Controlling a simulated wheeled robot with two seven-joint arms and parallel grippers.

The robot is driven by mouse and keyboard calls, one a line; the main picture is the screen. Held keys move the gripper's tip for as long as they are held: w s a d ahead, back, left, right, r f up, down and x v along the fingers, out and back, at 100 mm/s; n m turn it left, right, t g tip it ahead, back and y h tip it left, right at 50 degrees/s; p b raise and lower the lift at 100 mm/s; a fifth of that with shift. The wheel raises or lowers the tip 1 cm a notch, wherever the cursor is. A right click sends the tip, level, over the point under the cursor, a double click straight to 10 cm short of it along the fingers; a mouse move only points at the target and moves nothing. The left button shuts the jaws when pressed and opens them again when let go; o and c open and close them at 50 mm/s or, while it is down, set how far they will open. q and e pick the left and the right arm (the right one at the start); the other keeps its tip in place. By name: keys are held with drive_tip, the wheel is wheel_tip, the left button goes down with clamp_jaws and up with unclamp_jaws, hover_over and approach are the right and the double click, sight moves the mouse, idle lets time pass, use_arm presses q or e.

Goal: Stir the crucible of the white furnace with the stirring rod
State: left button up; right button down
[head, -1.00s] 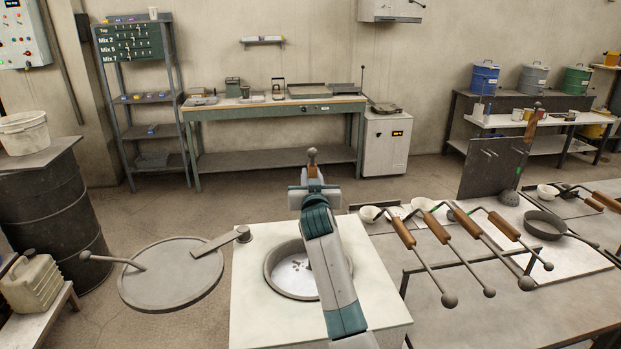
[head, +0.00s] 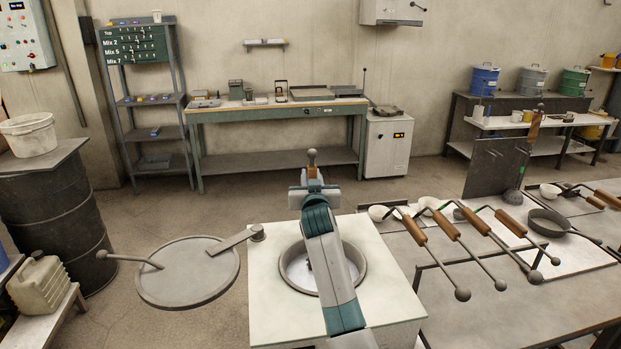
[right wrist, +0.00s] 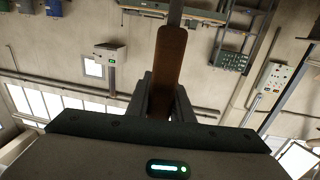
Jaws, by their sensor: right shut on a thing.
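The white furnace (head: 272,305) stands in front of me with its round crucible (head: 358,262) open at the top. Pale material shows inside at the crucible's left. My right gripper (head: 313,182) is above and behind the crucible in the head view, shut on the stirring rod. The rod's brown handle end (head: 312,158) sticks up above the gripper. In the right wrist view the brown handle (right wrist: 168,65) sits between the fingers (right wrist: 160,98). My left gripper is not in view.
The round furnace lid (head: 190,285) is swung out to the left on its arm. A table at the right (head: 470,325) carries several wooden-handled ladles (head: 508,222), small bowls and a dark pan (head: 547,222). A barrel (head: 50,210) stands at the left.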

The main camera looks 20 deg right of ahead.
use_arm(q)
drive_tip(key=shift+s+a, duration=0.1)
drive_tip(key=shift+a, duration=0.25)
use_arm(e)
drive_tip(key=shift+a+r, duration=0.25)
drive_tip(key=shift+a, duration=0.05)
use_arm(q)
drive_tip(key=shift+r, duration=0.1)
use_arm(e)
drive_tip(key=shift+r+p, duration=0.55)
drive_tip(key=shift+r, duration=0.1)
use_arm(q)
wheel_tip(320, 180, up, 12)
drive_tip(key=p, duration=1.1)
use_arm(e)
wheel_tip(320, 180, up, 15)
drive_tip(key=shift+f, duration=0.3)
idle(0.5)
